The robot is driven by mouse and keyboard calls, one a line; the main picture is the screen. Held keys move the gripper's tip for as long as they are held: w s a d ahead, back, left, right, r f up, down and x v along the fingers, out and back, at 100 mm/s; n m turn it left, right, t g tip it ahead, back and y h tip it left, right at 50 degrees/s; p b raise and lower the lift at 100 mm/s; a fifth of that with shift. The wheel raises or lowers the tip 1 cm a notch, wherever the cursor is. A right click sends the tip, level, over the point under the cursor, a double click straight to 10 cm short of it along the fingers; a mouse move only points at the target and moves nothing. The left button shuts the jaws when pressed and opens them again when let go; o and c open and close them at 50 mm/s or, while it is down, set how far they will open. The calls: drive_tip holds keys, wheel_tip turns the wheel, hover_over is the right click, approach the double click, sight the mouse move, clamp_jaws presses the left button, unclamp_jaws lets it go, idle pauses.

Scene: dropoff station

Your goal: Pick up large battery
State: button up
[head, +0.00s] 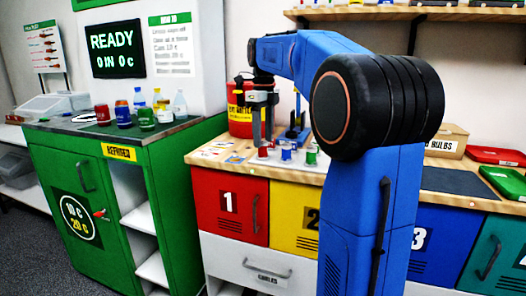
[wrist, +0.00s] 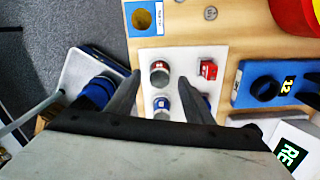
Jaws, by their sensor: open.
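On a white mat (wrist: 188,58) I see several small battery-like items in the wrist view. A cylinder with a grey top and red side (wrist: 159,75) lies between my fingertips in the picture. A blue cylinder (wrist: 162,104) is below it, a small red block (wrist: 207,70) is to the right, and another blue item is partly hidden by the right finger. I cannot tell which is the large battery. My gripper (wrist: 160,78) is open and empty, pointing down over the mat. In the head view my gripper (head: 263,136) hangs above the red, blue and green items.
A red drum (head: 239,118) stands behind the mat. A blue holder marked 12 (wrist: 277,84) is right of the mat. The wooden counter (head: 215,152) has drawers below. A green cabinet (head: 90,190) with bottles and cans stands left. The counter edge is close to the mat.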

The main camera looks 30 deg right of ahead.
sight(263, 150)
drive_tip(key=shift+f, duration=1.4)
clamp_jaws()
drive_tip(key=shift+r, duration=0.1)
